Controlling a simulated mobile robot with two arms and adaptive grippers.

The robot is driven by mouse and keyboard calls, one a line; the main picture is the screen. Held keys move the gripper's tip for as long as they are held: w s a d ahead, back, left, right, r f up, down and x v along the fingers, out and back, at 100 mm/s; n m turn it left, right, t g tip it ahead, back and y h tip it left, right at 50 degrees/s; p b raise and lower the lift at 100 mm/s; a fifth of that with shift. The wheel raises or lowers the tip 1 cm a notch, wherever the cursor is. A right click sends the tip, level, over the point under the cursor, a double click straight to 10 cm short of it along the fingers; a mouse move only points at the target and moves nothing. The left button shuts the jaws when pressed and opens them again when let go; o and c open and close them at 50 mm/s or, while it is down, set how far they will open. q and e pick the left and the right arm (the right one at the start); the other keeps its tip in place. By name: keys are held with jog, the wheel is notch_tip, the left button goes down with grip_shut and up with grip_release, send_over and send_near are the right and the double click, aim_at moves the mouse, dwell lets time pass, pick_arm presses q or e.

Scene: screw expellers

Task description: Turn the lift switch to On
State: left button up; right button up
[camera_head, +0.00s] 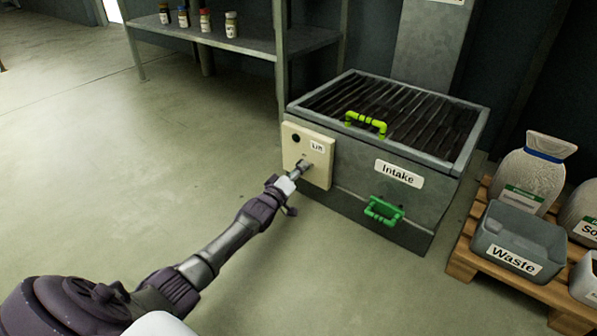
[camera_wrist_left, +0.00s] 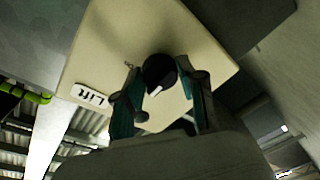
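The lift switch panel (camera_head: 290,152) is a cream plate labelled "Lift" on the left side of the grey intake box. In the left wrist view, the black round switch knob (camera_wrist_left: 160,72) with a white mark sits between the two fingers of the left gripper (camera_wrist_left: 163,95). The fingers are spread on either side of the knob; firm contact cannot be told. The "Lift" label (camera_wrist_left: 90,95) appears upside down there. My right gripper is not in view.
The intake box (camera_head: 350,185) has a slatted top, a yellow-green handle (camera_head: 366,123) and a green handle (camera_head: 383,211). A pallet (camera_head: 463,262) with a grey waste bin (camera_head: 516,242) and sacks stands at right. A shelf (camera_head: 235,44) with several jars is behind. Floor at left is clear.

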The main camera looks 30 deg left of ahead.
pick_arm(q)
jog(key=c, duration=0.4)
jog(key=m, duration=0.4)
jog(key=m+h, duration=0.1)
jog(key=m, duration=0.3)
jog(key=m+t, duration=0.1)
jog(key=m, duration=0.3)
jog(key=shift+a+f+m, duration=0.1)
jog(key=shift+f+m, duration=0.15)
jog(key=shift+m, duration=0.05)
dwell(0.4)
jog(key=o, duration=1.1)
